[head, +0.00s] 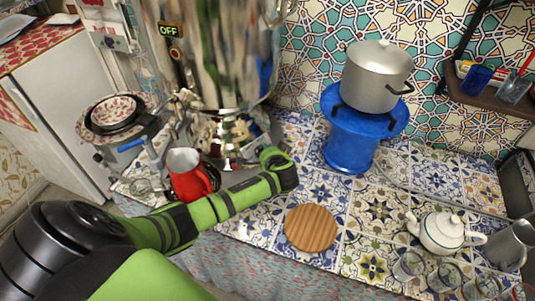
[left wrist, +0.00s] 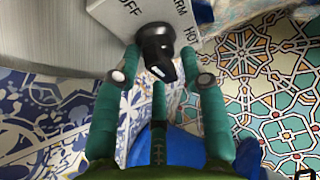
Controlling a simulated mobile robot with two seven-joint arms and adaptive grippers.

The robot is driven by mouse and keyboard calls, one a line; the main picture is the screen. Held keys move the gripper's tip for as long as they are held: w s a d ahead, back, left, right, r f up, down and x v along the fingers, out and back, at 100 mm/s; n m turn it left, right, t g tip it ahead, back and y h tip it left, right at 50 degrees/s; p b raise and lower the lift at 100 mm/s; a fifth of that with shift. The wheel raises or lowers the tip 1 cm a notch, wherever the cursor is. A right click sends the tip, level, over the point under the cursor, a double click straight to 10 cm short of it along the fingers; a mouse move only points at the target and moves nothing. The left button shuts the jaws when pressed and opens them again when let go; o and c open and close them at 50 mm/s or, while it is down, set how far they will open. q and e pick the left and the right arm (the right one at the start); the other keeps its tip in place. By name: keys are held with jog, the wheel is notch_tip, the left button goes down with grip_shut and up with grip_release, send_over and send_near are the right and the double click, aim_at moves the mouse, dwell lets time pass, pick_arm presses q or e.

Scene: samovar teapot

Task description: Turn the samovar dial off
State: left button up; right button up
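The shiny metal samovar (head: 225,60) stands at the top centre of the head view, its upper part cut off. Its black dial (left wrist: 155,42) shows close up in the left wrist view, on a white panel (left wrist: 108,14) marked OFF, WARM and HOT. A white mark is on the dial's lower end, which points down and right in the picture, away from OFF. My left gripper (left wrist: 160,54) is open, with teal fingers on both sides of the dial. I cannot tell if they touch it. In the head view, my left arm reaches the samovar's base. My right gripper is not in view.
A red pitcher (head: 187,176) stands close behind my left arm. A silver pot (head: 375,75) sits on a blue stand (head: 350,145) to the right. A round wooden board (head: 310,228), a white teapot (head: 442,232) and several glasses are on the tiled counter. An OFF sign (head: 169,30) is at upper left.

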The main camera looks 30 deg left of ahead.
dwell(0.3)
pick_arm(q)
jog(key=v, duration=1.2)
jog(key=shift+w, duration=0.1)
